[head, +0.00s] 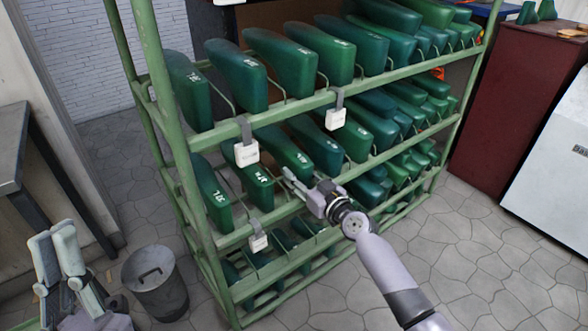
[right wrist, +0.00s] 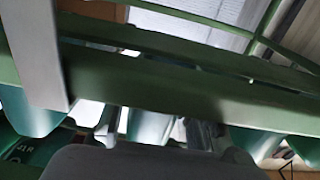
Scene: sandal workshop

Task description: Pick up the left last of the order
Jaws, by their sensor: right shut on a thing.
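Dark green lasts with white size marks hang in rows on a green rack (head: 165,100). My right gripper (head: 303,187) is at the front of the middle shelf, shut on a green last (head: 284,150), whose front end is at the fingers. In the right wrist view a teal last (right wrist: 150,127) shows between the two fingers (right wrist: 155,132), below a green rail. Its mark cannot be read. I cannot tell whether it is a left last. My left gripper (head: 54,246) is at the lower left, away from the rack, with its fingers pointing up; its opening is unclear.
White tags (head: 246,152) hang on the shelf rails. Neighbouring lasts stand close on both sides of the right gripper. A grey bin (head: 155,284) stands by the rack's left front. A red-brown cabinet (head: 500,110) is at the right. The floor in front is clear.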

